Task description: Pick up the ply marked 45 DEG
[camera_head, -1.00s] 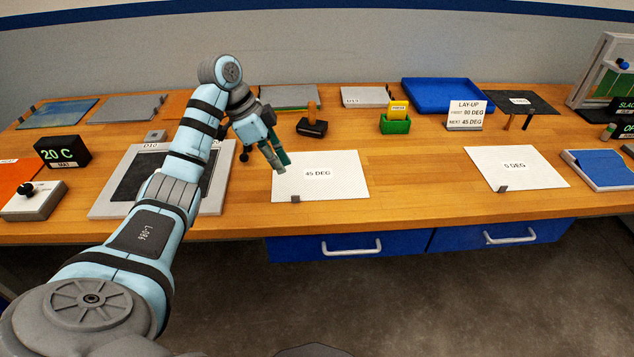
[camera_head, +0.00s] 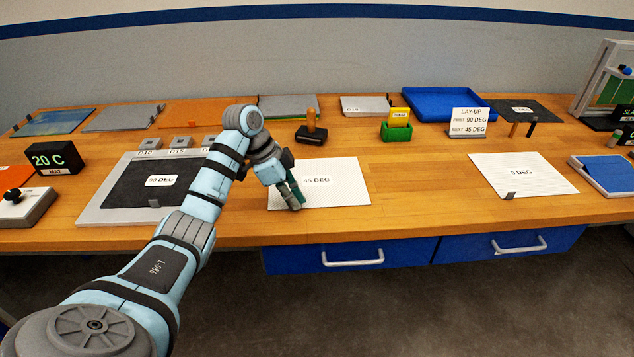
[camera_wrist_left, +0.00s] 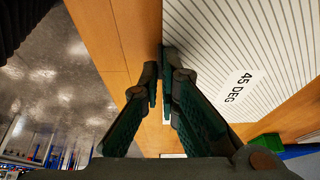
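The ply marked 45 DEG (camera_head: 345,188) is a white, lined sheet lying flat on the wooden bench; it fills the upper right of the left wrist view (camera_wrist_left: 225,45). My left gripper (camera_head: 295,201) points down at the ply's front edge, left of its label. In the left wrist view its two green-padded fingers (camera_wrist_left: 165,85) stand apart with a narrow gap, close to the sheet's edge. The small grey tab on that edge is largely hidden by the fingers. The ply looks flat, not lifted. My right gripper is not in view.
Left of the ply, a dark 90 DEG sheet (camera_head: 128,190) lies on a grey plate (camera_head: 90,214). A white 0 DEG ply (camera_head: 540,180) lies at the right. A brown-handled tool (camera_head: 311,132) and a green box (camera_head: 396,132) stand behind. Bench between the two white plies is clear.

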